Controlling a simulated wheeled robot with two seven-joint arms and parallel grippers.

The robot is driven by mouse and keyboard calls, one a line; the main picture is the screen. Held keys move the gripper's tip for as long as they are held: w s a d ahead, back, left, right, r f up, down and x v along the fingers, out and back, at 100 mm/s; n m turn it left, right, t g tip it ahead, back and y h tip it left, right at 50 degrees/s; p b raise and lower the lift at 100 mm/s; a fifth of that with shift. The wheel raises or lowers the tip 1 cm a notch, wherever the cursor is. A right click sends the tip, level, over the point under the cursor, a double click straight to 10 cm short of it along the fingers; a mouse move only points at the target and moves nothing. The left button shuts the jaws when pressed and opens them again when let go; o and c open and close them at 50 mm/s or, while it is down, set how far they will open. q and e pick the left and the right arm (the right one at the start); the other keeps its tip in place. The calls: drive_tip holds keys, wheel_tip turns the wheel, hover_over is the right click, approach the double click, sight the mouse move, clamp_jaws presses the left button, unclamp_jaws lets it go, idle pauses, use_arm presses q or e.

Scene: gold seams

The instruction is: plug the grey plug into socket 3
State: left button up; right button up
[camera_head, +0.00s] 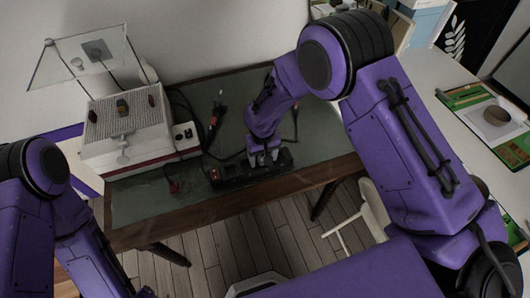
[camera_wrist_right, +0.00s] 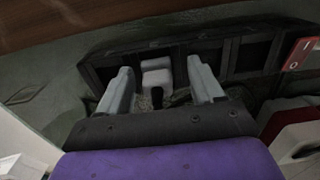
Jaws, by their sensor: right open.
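The grey plug (camera_wrist_right: 157,78) is pale and blocky, with a short dark stub toward the camera. It sits at the black power strip (camera_wrist_right: 247,55), in line with one of its square sockets. I cannot tell how deep it sits or which socket number this is. My right gripper (camera_wrist_right: 158,66) is open, with one finger on each side of the plug and slight gaps showing. In the head view my right gripper (camera_head: 264,157) is down at the power strip (camera_head: 236,172) and hides the plug. My left gripper is out of frame; only its arm shows at lower left.
The strip's red switch (camera_wrist_right: 301,54) is at its end. A white box-shaped appliance (camera_head: 128,125) with a raised clear lid stands left on the green-topped table (camera_head: 140,200). Dark cables and a red-tipped lead (camera_head: 214,120) lie behind the strip. A pale chair (camera_head: 372,212) is at right.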

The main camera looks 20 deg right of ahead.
drive_tip(key=r+p, duration=0.4)
drive_tip(key=r, duration=0.1)
drive_tip(key=r+p, duration=0.1)
drive_tip(key=r, duration=0.1)
drive_tip(key=shift+d+r+p, duration=0.25)
drive_tip(key=shift+d+p, duration=0.1)
drive_tip(key=shift+p, duration=0.05)
drive_tip(key=shift+d+r+p, duration=0.15)
drive_tip(key=shift+r+p, duration=0.15)
drive_tip(key=shift+w+f, duration=0.15)
